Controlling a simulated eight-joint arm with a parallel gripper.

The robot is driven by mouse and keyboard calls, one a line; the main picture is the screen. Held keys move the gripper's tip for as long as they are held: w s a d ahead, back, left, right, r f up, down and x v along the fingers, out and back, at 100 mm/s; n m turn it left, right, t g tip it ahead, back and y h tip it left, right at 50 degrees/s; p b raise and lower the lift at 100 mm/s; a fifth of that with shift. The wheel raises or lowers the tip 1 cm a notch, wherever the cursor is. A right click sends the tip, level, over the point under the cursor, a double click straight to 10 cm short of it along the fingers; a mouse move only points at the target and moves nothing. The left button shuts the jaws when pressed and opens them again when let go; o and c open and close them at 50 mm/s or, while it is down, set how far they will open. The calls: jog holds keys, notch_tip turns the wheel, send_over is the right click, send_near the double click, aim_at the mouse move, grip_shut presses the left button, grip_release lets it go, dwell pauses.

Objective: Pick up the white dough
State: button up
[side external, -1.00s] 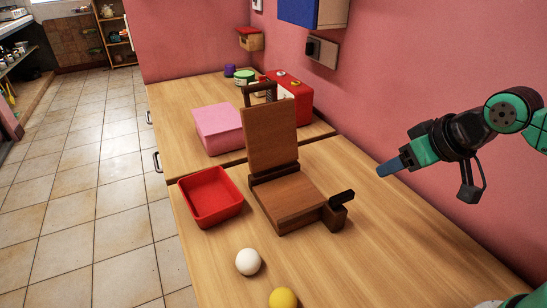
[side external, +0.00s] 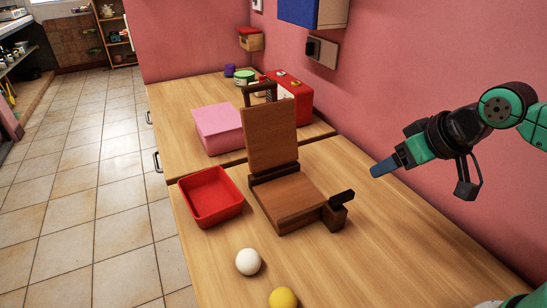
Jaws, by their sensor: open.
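The white dough (side external: 248,262) is a smooth white ball on the wooden table, near its front left edge in the side external view. My gripper (side external: 382,169), with blue fingertips, is in the air at the right, above the table and well apart from the dough. It is open and holds nothing that I can see. The gap between its fingers is hard to make out from this side.
A yellow ball (side external: 283,298) lies close to the dough. A red tray (side external: 211,197) and a wooden hinged press (side external: 290,199) with a short handle stand behind it. A pink box (side external: 219,130) is farther back. The right part of the table is clear.

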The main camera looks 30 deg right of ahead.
jog(key=w+a+n+g+y, duration=0.1)
jog(key=w+a+g, duration=0.15)
jog(key=a, duration=0.35)
jog(key=n+g, duration=0.3)
jog(key=g, duration=0.2)
send_over(247, 261)
jog(key=d, duration=0.2)
jog(key=shift+y, duration=0.3)
jog(key=f, duration=0.7)
jog(key=shift+w+a+f, duration=0.2)
jog(key=shift+w+f, duration=0.05)
jog(key=shift+f, duration=0.05)
jog(key=shift+a+f, duration=0.25)
jog(key=shift+s+a+f, duration=0.1)
jog(key=shift+a+f, duration=0.1)
jog(key=shift+f, duration=1.15)
jog(key=shift+s+a+f, duration=0.1)
jog(key=shift+a+f, duration=0.1)
jog(key=shift+f, duration=1.15)
grip_shut()
